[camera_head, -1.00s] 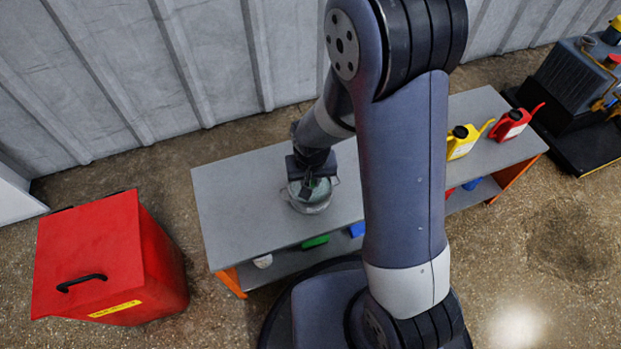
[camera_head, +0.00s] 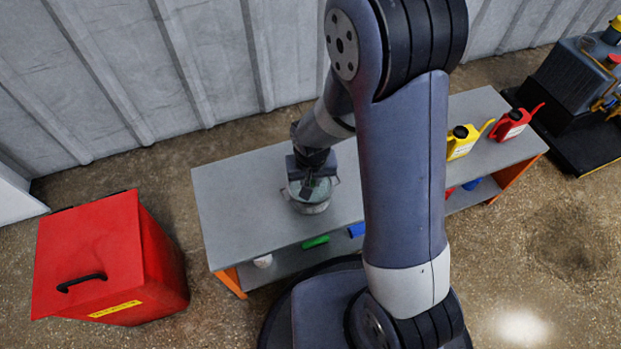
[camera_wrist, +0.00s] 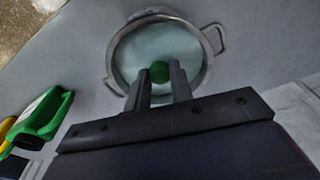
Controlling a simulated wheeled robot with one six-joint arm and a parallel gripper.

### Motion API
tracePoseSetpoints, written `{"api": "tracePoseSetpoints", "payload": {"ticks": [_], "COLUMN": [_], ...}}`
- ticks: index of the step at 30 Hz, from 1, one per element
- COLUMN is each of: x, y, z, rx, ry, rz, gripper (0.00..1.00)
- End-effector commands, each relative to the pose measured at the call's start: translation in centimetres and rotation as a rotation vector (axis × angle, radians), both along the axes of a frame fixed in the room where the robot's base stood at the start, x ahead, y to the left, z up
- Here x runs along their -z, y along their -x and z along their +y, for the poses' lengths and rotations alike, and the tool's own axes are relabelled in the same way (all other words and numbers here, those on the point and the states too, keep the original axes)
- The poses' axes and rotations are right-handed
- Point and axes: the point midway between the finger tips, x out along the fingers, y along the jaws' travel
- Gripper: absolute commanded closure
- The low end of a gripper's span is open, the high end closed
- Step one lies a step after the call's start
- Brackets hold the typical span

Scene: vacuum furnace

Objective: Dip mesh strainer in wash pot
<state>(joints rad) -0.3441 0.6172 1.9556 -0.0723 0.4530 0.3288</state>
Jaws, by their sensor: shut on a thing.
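The wash pot (camera_head: 311,209) is a grey metal pot with two side handles and pale greenish liquid. It stands on the grey bench (camera_head: 240,195), and its open top shows in the wrist view (camera_wrist: 113,55). My gripper (camera_wrist: 157,75) is over the pot, pointing down into it. Its two fingers are shut on a small green round part (camera_wrist: 159,70), which looks like the top of the mesh strainer's handle. The strainer's mesh is not made out; the fingers and green part cover what is below. In the head view my gripper (camera_head: 309,187) hides part of the pot.
Yellow (camera_head: 461,142) and red (camera_head: 511,123) cans stand on the bench's right part. Green (camera_head: 315,241) and blue items lie on the lower shelf. A red bin (camera_head: 100,255) stands left of the bench. The bench top left of the pot is clear.

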Motion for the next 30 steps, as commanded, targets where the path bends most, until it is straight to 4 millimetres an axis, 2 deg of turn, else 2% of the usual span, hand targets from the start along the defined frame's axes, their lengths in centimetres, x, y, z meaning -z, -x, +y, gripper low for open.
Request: {"api": "tracePoseSetpoints", "payload": {"ticks": [30], "x": [-8.0], "y": [0.0], "z": [0.0], "rx": [0.000], "ry": [0.000], "rz": [-0.002], "gripper": [1.00]}}
